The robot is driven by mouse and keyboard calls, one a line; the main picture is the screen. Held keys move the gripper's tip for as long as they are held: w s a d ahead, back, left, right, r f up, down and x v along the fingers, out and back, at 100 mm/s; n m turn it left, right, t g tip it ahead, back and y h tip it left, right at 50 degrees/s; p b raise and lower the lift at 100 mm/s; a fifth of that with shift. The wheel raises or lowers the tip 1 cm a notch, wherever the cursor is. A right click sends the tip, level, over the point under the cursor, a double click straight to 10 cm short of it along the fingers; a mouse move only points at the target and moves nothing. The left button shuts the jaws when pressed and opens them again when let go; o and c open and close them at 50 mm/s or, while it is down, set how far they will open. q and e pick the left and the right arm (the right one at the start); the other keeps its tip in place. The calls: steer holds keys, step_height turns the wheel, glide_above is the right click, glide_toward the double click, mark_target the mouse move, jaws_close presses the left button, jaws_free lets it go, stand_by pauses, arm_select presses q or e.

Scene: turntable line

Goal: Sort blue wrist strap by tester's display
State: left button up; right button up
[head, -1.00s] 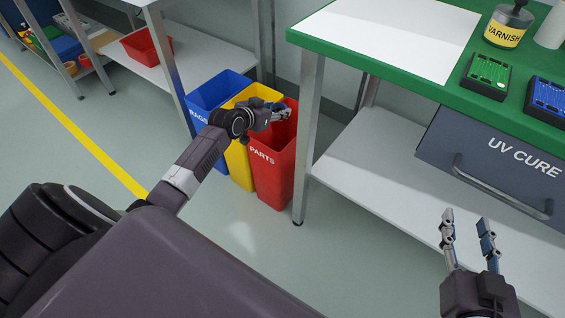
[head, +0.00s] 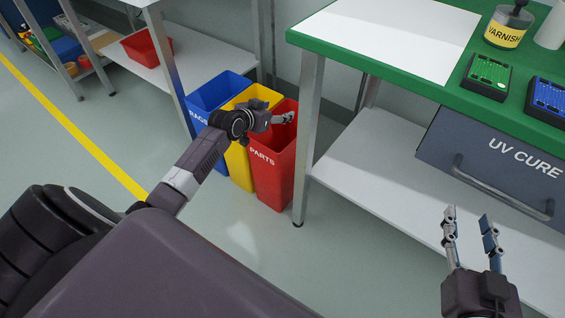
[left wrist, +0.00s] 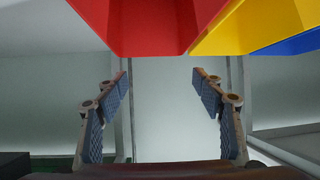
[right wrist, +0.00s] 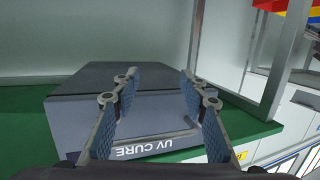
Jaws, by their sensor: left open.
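My left gripper (head: 284,118) is over the red bin marked PARTS (head: 275,165), near its top. In the left wrist view the left gripper (left wrist: 161,82) has its fingers apart with nothing between them, and the red bin (left wrist: 135,25) shows above. My right gripper (head: 468,222) is open and empty in front of the grey UV CURE drawer (head: 470,160); the right wrist view (right wrist: 160,80) shows its fingers apart. No blue wrist strap is visible, and I cannot make out a tester's display.
A yellow bin (head: 238,165) and a blue bin marked RAGS (head: 205,95) stand left of the red one. The green bench (head: 390,65) holds a white sheet (head: 390,32), a green panel (head: 487,76), a blue panel (head: 549,98) and a varnish jar (head: 506,30). Floor in front is clear.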

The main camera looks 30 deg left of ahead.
arm_select(q)
steer(key=v, duration=1.2)
